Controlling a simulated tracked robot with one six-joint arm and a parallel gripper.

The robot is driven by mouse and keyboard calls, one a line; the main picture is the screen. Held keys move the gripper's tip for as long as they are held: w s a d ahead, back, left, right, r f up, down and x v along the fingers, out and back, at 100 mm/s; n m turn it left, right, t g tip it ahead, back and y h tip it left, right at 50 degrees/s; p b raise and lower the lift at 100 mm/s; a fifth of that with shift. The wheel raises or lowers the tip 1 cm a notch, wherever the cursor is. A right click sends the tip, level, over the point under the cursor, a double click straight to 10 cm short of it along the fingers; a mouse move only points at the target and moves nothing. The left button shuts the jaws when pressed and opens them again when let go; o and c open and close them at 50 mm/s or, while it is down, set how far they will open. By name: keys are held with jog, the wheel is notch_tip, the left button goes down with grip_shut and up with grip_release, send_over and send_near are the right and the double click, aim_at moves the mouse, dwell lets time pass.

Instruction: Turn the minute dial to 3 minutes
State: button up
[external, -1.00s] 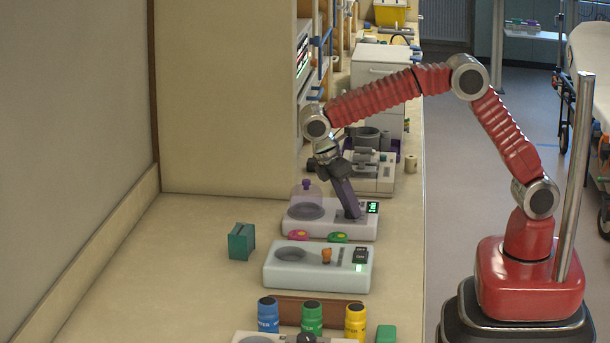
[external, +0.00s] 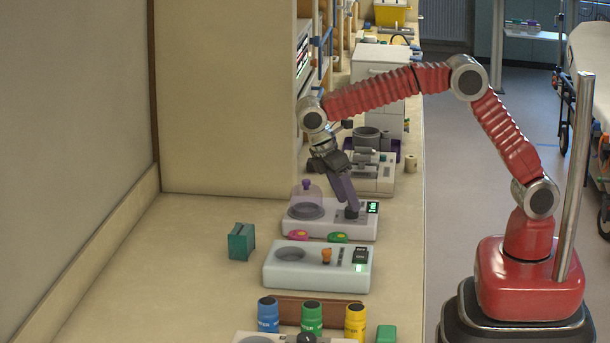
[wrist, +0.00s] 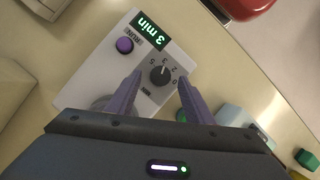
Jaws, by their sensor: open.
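The minute dial (wrist: 160,76) is a dark round knob with a pale pointer, on a white device (external: 300,228) with a scale of numbers around it. The display (wrist: 150,30) on the device is lit green and reads "3 min". A purple round button (wrist: 124,45) marked RUN sits beside it. My gripper (wrist: 160,83) is open, its two purple fingers apart on either side of the dial and not visibly pressing on it. In the external view my gripper (external: 352,208) is tilted, with its tips just above the dial.
A clear dome with a purple knob (external: 306,185) stands on the device's left. Pink (external: 298,235) and green (external: 337,237) discs lie in front, before another white device (external: 300,275). A teal block (external: 241,242) stands at left. The counter further left is clear.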

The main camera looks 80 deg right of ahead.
jog(key=v, duration=1.1)
jog(key=shift+w+r, duration=0.1)
jog(key=shift+r, duration=0.1)
jog(key=s+d+r+m+t+y, duration=0.1)
jog(key=s+d+r+m+t, duration=0.15)
jog(key=s, duration=0.45)
jog(key=s+d+r+m+t+y, duration=0.1)
jog(key=s+d+r+t, duration=0.2)
jog(key=s, duration=0.4)
jog(key=s+d+f+m+t, duration=0.1)
jog(key=s+d+f+t, duration=0.1)
jog(key=s+f, duration=0.2)
jog(key=s+d+f+m+t, duration=0.1)
jog(key=s+f, duration=0.4)
jog(key=s, duration=0.6)
jog(key=shift+d+m+t, duration=0.4)
jog(key=shift+m+t, duration=0.15)
jog(key=shift+m, duration=0.1)
jog(key=shift+c, duration=0.4)
dwell(1.6)
